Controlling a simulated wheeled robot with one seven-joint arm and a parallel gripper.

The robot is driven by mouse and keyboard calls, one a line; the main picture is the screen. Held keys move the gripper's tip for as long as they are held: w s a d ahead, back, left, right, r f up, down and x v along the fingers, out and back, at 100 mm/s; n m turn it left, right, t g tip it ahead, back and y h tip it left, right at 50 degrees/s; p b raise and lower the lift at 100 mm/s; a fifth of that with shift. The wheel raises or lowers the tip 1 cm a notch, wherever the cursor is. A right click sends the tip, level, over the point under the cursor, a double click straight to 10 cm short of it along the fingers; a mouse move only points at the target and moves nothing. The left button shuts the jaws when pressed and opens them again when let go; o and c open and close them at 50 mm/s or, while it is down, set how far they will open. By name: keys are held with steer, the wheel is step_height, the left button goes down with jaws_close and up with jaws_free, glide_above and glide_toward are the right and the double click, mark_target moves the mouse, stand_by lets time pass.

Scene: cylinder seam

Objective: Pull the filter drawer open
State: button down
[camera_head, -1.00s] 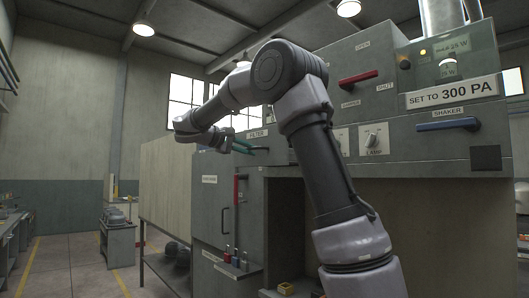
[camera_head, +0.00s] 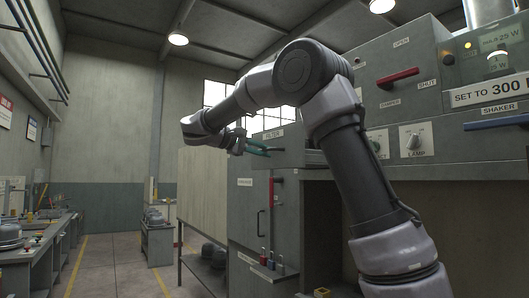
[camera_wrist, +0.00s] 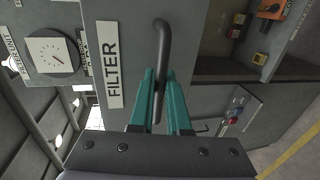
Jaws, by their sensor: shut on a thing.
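The filter drawer's front carries a white FILTER label (camera_head: 272,134), which also shows large in the wrist view (camera_wrist: 110,64). Its dark bar handle (camera_wrist: 163,40) stands out from the grey front. My gripper (camera_wrist: 160,85) has its two teal fingers closed around the handle, one on each side. In the head view my gripper (camera_head: 258,148) reaches the drawer from the left. The drawer front stands forward of the cabinet (camera_head: 245,215); how far out it is cannot be told exactly.
A red lever (camera_head: 398,78) and a lamp knob (camera_head: 413,141) sit on the machine to the right. A vertical red handle (camera_head: 272,192) and a black door handle (camera_head: 259,224) are below the drawer. Workbenches (camera_head: 45,235) stand at the left, with open floor between.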

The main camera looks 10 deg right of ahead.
steer(key=c, duration=0.9)
jaws_free()
steer(key=v, duration=1)
steer(key=shift+a, duration=0.4)
steer(key=shift+s, duration=0.1)
